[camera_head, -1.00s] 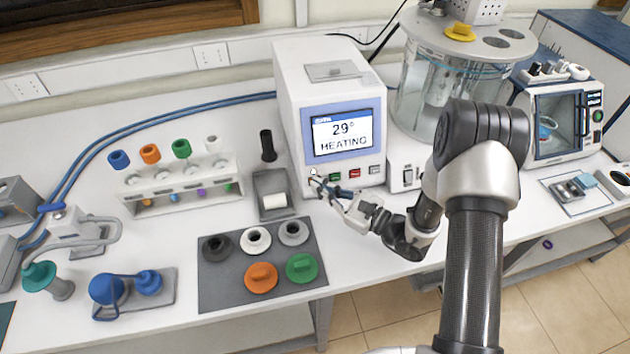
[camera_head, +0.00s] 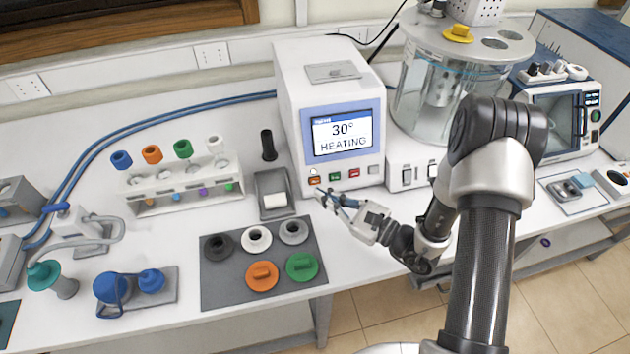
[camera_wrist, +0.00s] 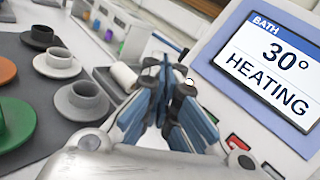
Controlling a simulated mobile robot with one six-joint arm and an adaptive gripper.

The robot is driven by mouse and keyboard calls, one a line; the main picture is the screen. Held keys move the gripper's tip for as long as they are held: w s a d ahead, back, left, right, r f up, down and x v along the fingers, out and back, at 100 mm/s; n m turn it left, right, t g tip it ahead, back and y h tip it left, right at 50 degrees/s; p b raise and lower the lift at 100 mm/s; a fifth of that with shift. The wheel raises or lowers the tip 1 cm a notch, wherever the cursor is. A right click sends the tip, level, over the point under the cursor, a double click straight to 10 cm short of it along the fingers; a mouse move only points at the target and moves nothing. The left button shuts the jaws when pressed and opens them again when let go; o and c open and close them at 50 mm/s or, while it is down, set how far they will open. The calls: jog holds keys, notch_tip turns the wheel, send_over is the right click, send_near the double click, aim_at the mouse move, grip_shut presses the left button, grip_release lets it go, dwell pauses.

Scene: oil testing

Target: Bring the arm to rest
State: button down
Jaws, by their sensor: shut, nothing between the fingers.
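My gripper (camera_head: 326,196) is shut and empty, just in front of the lower button row of the white heating unit (camera_head: 292,112), apart from it. The unit's screen (camera_head: 343,134) reads 30° HEATING. In the wrist view, the blue-padded fingers of my gripper (camera_wrist: 166,70) meet at their tips, and the screen (camera_wrist: 268,62) stands to the right with the word BATH above the number. My arm reaches in from the lower right of the head view, with its elbow in front of the glass bath.
A grey mat (camera_head: 222,291) with several cups and caps lies left of my gripper. A small tray (camera_head: 273,182) holding a white roll stands close by. The glass bath (camera_head: 418,98) is behind my arm. The bench's front edge runs below my wrist.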

jog(key=shift+r, duration=0.1)
jog(key=s+a+r+n+g, duration=0.5)
jog(key=s+r+n+g, duration=0.6)
jog(key=s+r, duration=0.15)
jog(key=s+d+r+n+g+h, duration=0.1)
jog(key=s+d+n+h, duration=0.15)
jog(key=s+h, duration=0.2)
jog(key=s+d+r+n+h, duration=0.1)
jog(key=s+d+n+h, duration=0.1)
jog(key=s+n+h, duration=0.3)
jog(key=s+d+r+n+t+h, duration=0.1)
jog(key=d+r+t+h, duration=0.1)
jog(key=d, duration=0.5)
jog(key=s+d+r+n+t+h, duration=0.1)
jog(key=d+r+n+t+h, duration=0.1)
jog(key=d, duration=0.5)
jog(key=t+h, duration=0.1)
jog(key=t, duration=0.1)
jog(key=shift+r+t+h, duration=0.2)
jog(key=shift+t+h, duration=0.15)
jog(key=shift+t, duration=0.05)
